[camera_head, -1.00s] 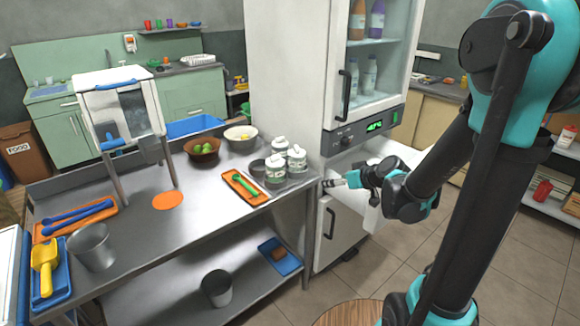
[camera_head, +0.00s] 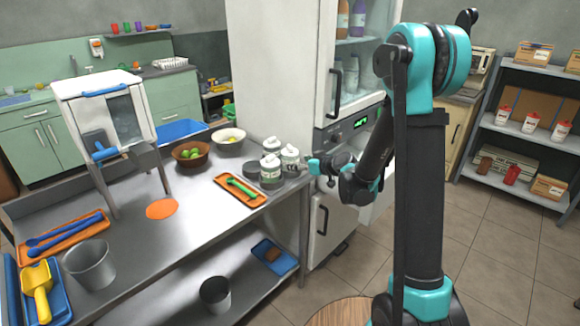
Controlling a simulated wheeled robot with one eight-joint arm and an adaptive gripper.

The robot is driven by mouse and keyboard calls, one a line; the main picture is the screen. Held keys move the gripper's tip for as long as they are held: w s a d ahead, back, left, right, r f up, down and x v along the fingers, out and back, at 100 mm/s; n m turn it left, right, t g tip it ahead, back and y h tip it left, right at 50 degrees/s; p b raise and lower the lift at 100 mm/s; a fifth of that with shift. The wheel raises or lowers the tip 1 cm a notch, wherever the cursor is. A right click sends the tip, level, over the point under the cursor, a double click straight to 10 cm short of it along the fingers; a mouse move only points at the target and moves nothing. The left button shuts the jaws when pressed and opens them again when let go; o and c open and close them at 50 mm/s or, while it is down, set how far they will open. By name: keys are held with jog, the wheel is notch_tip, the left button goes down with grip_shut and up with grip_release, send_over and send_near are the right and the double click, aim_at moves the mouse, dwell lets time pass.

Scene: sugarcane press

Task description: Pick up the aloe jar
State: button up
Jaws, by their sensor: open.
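Several white-lidded jars stand together in a grey tray at the right end of the steel table. The front jar (camera_head: 270,170) has a pale label and a dark green lower part. A second jar (camera_head: 290,158) is to its right, and another jar (camera_head: 271,146) is behind. The labels are too small to read, so I cannot tell which is the aloe jar. My gripper (camera_head: 313,167) is open and empty, just right of the right-hand jar and close to it. Whether it touches the jar is unclear.
An orange tray (camera_head: 240,191) with a green tool lies left of the jars. A brown bowl (camera_head: 190,154) and a white bowl (camera_head: 228,141) stand behind.

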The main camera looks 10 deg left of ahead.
jog(key=shift+w+r+x, duration=0.1)
jog(key=shift+x, duration=1.75)
jog(key=shift+w+r+x, duration=0.15)
jog(key=shift+x, duration=1.75)
jog(key=shift+d, duration=0.1)
jog(key=c, duration=1.3)
